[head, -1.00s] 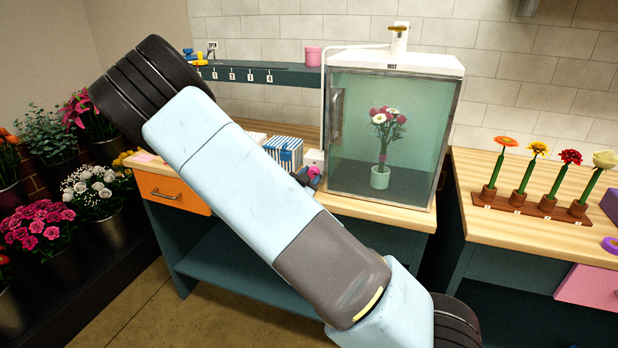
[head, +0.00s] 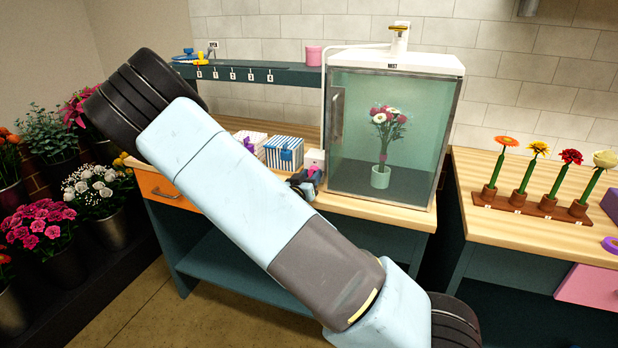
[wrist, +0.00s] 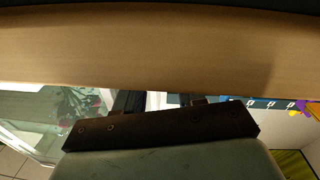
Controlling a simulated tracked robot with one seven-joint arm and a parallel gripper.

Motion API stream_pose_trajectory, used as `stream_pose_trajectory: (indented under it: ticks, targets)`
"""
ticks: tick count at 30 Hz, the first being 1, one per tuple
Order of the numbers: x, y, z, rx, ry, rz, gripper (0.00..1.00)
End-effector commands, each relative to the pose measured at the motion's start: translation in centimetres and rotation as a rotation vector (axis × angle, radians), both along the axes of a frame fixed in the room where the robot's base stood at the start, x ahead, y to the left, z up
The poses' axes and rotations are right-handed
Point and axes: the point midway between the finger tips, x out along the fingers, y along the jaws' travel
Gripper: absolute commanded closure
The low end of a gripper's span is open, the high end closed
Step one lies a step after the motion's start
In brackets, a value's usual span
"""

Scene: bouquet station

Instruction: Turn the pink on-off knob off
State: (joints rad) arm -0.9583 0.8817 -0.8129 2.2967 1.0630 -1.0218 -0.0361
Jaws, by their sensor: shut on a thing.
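The pink knob (head: 315,171) is a small spot of colour in the head view, on the front of a small white box (head: 315,157) left of the glass mist cabinet. My gripper (head: 309,180) is at the knob, shut on it, with dark fingers largely merged with it. The knob's pointer and setting are too small to tell. In the wrist view, the dark gripper mount (wrist: 160,128) fills the middle and hides the knob.
The glass mist cabinet (head: 440,130) with a bouquet in a pot stands right of the gripper. A teal shelf with numbered hooks (head: 300,76) is behind. The wooden bench edge (head: 380,212) lies in front.

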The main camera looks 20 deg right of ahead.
Motion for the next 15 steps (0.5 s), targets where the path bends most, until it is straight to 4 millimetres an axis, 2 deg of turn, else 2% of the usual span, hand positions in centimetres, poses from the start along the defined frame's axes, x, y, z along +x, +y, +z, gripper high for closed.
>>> stream_pose_trajectory:
  ticks: [15]
  targets:
    - [0.33,0.33,0.19,-0.059,0.036,0.008,0.92]
